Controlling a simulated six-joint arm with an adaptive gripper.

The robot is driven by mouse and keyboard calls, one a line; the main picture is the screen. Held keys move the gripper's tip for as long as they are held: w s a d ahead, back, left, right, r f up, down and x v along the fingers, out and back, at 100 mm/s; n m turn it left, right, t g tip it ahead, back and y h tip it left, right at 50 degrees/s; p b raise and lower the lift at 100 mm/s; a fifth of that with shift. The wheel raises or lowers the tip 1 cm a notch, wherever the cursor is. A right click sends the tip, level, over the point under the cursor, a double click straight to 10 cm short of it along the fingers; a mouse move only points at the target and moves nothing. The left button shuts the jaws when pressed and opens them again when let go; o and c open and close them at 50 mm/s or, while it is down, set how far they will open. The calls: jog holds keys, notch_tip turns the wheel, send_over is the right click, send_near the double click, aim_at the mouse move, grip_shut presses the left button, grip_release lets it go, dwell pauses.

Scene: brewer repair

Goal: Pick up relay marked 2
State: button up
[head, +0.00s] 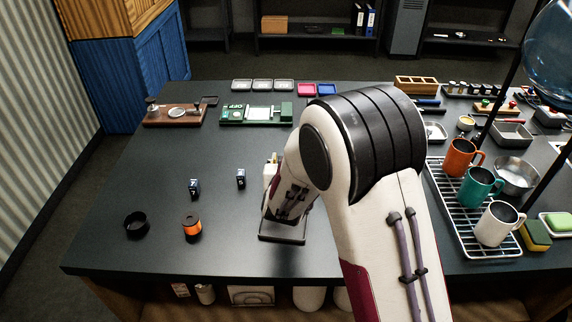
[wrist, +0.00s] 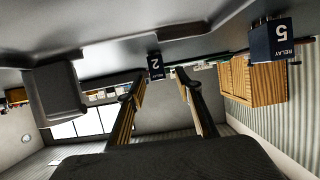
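The relay marked 2 (wrist: 155,66) is a small dark blue block with a white numeral, upside down in the wrist view. It appears in the gap between the fingertips, seemingly a little beyond them; I see no contact. My gripper (wrist: 159,76) is open and empty, its two fingers apart. In the head view my arm hides most of the gripper, and I cannot make out relay 2 there. The relay marked 5 (wrist: 270,40) is larger at the upper right of the wrist view; it seems to be the dark block (head: 241,178) left of my arm in the head view.
Another dark relay (head: 194,188) stands further left, near an orange-and-black spool (head: 192,227) and a black ring (head: 136,224). A green board (head: 256,114) lies at the back. Mugs stand on a rack (head: 465,240) at right.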

jog(key=shift+w+f, duration=0.15)
jog(key=shift+w, duration=0.2)
jog(key=shift+c, duration=0.4)
grip_shut()
notch_tip(320, 180, up, 10)
dwell(0.8)
dwell(0.4)
